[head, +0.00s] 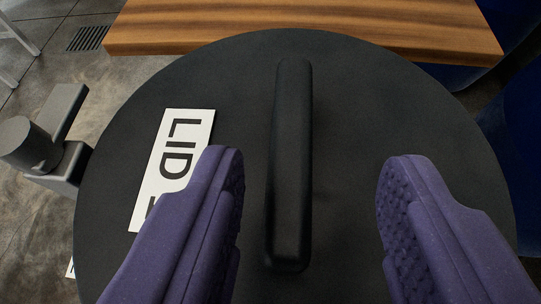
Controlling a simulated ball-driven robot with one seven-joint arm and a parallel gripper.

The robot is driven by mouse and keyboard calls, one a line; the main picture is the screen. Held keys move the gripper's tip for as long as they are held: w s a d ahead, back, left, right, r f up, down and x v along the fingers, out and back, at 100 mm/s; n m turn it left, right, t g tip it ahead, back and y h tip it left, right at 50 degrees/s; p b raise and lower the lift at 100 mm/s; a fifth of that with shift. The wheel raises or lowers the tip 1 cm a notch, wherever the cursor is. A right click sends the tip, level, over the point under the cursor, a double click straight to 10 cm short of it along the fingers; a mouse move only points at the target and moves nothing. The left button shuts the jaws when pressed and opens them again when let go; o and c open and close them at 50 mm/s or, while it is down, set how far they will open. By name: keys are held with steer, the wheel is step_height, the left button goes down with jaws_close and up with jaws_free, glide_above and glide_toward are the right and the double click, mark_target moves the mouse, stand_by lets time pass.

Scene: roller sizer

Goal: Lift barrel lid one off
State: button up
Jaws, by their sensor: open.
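The barrel lid (350,90) is a large round black disc that fills most of the head view. A black bar handle (292,160) runs across its middle, from far to near. A white label (173,160) on its left part reads "LID"; the character after it is partly hidden by my left finger. My gripper (308,165) is open, with its purple ribbed fingers on either side of the handle. The handle is between the fingers, nearer the left one, with a gap on both sides. The barrel under the lid is hidden.
A wooden board or tabletop (300,22) lies behind the lid at the top. A grey metal fitting (50,140) stands beside the lid at the left. Dark blue rounded objects (515,130) are close on the right. Concrete floor (125,85) with a grate (88,38) shows at upper left.

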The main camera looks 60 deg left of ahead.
mark_target(291, 163)
steer(key=x, duration=0.1)
steer(key=b+x, duration=0.1)
steer(key=x, duration=0.2)
steer(key=shift+s+a+f+b, duration=0.3)
steer(key=shift+f, duration=0.05)
steer(key=shift+w+a+f, duration=0.1)
steer(key=shift+w+a, duration=0.2)
steer(key=shift+c, duration=0.2)
jaws_close()
